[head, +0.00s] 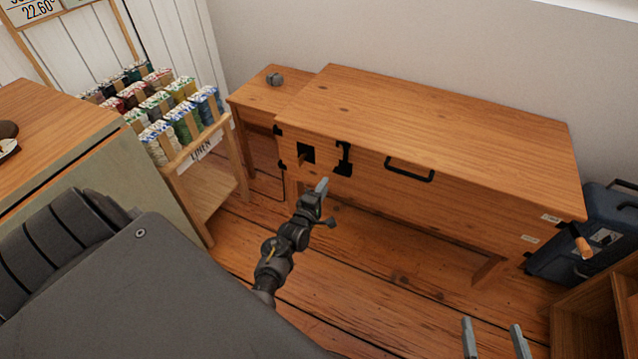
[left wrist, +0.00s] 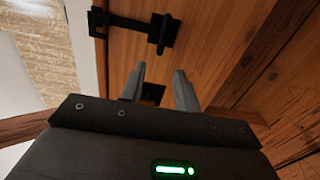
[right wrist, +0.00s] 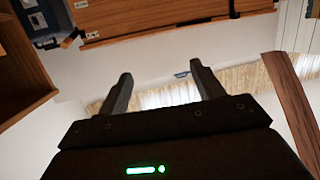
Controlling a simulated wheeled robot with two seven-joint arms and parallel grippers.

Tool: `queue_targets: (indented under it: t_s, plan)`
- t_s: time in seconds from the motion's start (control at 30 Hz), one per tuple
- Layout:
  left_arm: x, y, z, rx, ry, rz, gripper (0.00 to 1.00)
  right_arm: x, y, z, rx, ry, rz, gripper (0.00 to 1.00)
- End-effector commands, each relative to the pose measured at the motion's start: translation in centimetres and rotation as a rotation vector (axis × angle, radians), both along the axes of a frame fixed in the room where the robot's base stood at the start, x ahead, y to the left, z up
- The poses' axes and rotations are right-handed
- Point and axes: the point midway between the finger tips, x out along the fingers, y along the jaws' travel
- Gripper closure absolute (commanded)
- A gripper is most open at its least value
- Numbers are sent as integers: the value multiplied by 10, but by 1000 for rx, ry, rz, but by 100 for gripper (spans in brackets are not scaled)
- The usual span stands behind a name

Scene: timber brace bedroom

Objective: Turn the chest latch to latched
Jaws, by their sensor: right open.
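The wooden chest (head: 440,200) stands against the back wall. Its front bears a black square plate (head: 307,153) with a small brown piece at it, and a taller black fitting (head: 343,158) to its right. I cannot tell which is the latch or how it is turned. Black fittings (left wrist: 162,32) also show close up in the left wrist view. My left gripper (head: 320,190) is in front of the chest, below these fittings; its fingers (left wrist: 160,88) are apart and empty. My right gripper (head: 494,340) is open and empty, low at the right, away from the chest.
A black handle (head: 410,170) is on the chest front. A small side table (head: 255,97) stands at its left, a rack of yarn (head: 165,115) further left. A dark case (head: 590,240) is at its right. The plank floor (head: 370,280) before the chest is mostly clear.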

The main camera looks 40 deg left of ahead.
Motion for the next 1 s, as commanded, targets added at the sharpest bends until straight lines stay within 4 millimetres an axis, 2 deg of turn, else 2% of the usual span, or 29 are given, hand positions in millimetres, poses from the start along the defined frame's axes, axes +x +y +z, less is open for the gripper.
queue_targets:
  t_s: [0.1,0.3,0.87,1.0]
  plan:
    - [-17,-3,1,0,1,1,68,-3,-9,-12,-36,85,-24,33]
    - [-30,-6,1,0,0,0,68,-6,-17,-24,-63,154,-45,33]
    - [-30,-6,0,3,0,0,68,-6,-18,-25,-64,157,-46,33]
    - [-30,-7,-6,90,45,-7,68,-6,-18,-24,-64,157,-46,33]
